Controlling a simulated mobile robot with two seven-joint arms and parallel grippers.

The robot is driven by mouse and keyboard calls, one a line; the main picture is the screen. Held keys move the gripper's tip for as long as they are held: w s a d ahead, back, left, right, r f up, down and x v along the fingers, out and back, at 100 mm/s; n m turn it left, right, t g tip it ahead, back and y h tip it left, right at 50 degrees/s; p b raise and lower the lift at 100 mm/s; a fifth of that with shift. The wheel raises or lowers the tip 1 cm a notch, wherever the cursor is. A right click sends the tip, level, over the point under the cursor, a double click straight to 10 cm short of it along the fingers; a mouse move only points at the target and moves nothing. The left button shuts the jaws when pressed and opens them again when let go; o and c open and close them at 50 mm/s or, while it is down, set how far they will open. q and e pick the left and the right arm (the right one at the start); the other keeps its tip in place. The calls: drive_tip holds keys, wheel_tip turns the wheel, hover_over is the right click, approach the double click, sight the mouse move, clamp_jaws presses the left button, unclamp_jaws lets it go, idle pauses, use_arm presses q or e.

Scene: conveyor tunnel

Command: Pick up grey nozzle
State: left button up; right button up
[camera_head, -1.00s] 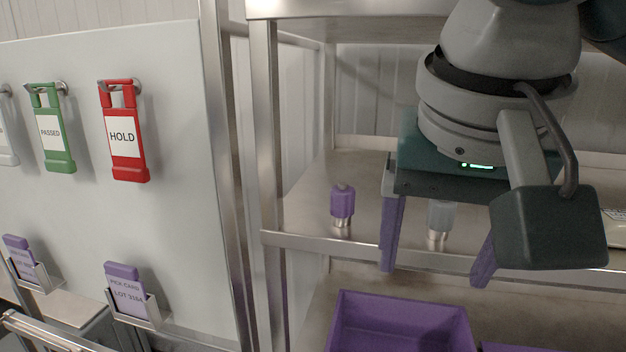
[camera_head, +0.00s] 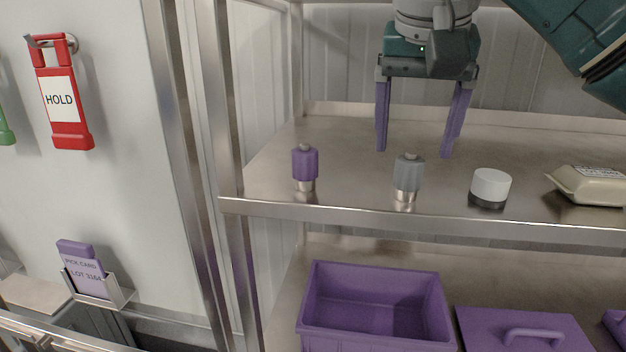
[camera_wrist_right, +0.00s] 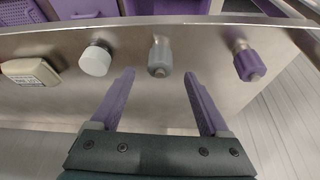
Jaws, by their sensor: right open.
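The grey nozzle (camera_head: 408,174) stands upright on the steel shelf, its metal end down, near the front edge. In the right wrist view the grey nozzle (camera_wrist_right: 160,56) lies ahead of the fingertips, roughly in line with the gap between them. My right gripper (camera_head: 413,154) is open and empty, with purple fingers pointing down, behind and above the nozzle and apart from it. The right gripper also shows in the right wrist view (camera_wrist_right: 158,76). My left gripper is not in view.
A purple nozzle (camera_head: 305,167) stands left of the grey one. A white-capped jar (camera_head: 490,187) and a beige packet (camera_head: 588,186) sit to the right. The steel shelf (camera_head: 350,140) has a raised front rim. Below are a purple bin (camera_head: 375,268) and a purple lid (camera_head: 523,330).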

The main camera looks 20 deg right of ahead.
sight(412, 154)
drive_tip(key=shift+w+d+f+p, duration=0.15)
drive_tip(key=shift+f+p, duration=0.1)
drive_tip(key=shift+p, duration=0.1)
drive_tip(key=p+x, duration=0.2)
drive_tip(key=x, duration=0.1)
drive_tip(key=shift+f, duration=0.2)
drive_tip(key=shift+w+d+f, duration=0.1)
drive_tip(key=shift+w+f, duration=0.05)
drive_tip(key=shift+f, duration=0.25)
drive_tip(key=shift+c, duration=0.2)
clamp_jaws()
